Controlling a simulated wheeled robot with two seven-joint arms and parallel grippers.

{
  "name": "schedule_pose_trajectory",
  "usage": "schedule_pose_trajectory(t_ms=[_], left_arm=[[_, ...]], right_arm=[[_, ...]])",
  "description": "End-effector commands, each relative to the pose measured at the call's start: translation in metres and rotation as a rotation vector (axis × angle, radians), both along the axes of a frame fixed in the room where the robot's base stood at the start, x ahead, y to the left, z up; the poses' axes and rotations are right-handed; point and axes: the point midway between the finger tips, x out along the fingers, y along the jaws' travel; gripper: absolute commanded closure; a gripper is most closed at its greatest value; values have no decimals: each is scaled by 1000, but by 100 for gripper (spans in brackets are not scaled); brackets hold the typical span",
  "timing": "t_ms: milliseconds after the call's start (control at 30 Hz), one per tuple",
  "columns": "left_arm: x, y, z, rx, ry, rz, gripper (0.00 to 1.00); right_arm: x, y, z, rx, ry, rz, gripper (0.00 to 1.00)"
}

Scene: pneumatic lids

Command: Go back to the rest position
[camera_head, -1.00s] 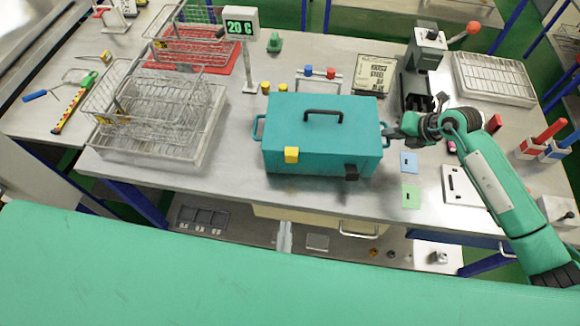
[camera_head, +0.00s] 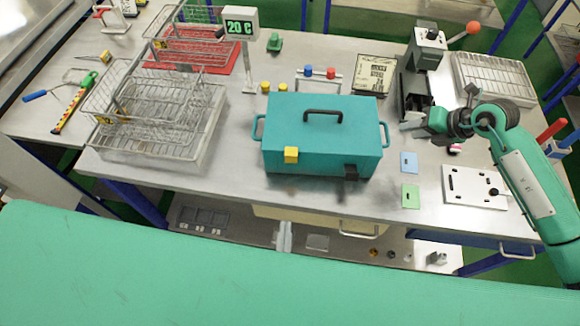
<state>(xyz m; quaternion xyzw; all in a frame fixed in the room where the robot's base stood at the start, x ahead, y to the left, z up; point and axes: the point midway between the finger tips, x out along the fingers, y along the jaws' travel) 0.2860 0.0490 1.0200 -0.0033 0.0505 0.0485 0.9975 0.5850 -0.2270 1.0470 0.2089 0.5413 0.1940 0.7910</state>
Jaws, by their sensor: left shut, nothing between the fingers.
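The teal box (camera_head: 322,140) stands on the workbench with its lid on. The lid has a black top handle (camera_head: 323,115). A yellow latch (camera_head: 291,155) and a black latch (camera_head: 351,172) sit on the front, and a handle is on each side. My right gripper (camera_head: 408,126) hangs just right of the box, apart from its right side handle (camera_head: 385,134). I see nothing held in it; its finger gap is too small to make out. My left gripper is out of view.
Wire baskets (camera_head: 150,115) stand at left, near a temperature display (camera_head: 241,24). A press (camera_head: 421,70) stands behind my right gripper. Blue and green cards (camera_head: 410,197) and a white plate (camera_head: 474,187) lie at right.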

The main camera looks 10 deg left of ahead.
Motion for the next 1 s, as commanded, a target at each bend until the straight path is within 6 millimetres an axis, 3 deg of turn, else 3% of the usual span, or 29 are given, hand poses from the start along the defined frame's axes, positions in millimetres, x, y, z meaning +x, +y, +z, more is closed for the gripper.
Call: schedule_pose_trajectory(t_ms=[233, 600, 667, 767, 900, 1000], left_arm=[[0, 0, 0, 0, 0, 0, 100], [1, 0, 1, 10, -4, -8, 100], [4, -1, 4, 37, -16, -28, 100], [12, -5, 12, 138, -53, -98, 100], [26, -16, 28, 383, -135, -254, 100], [33, -24, 35, 588, -192, -369, 100]], right_arm=[[-13, -21, 29, -2, 1, 0, 64], [-17, -21, 35, 15, -1, 3, 64], [-19, -11, 37, 56, -10, 11, 64], [-26, 20, 44, 200, -42, 30, 64], [-41, 72, 76, 530, -107, 17, 64], [-48, 95, 106, 777, -150, -44, 64]])
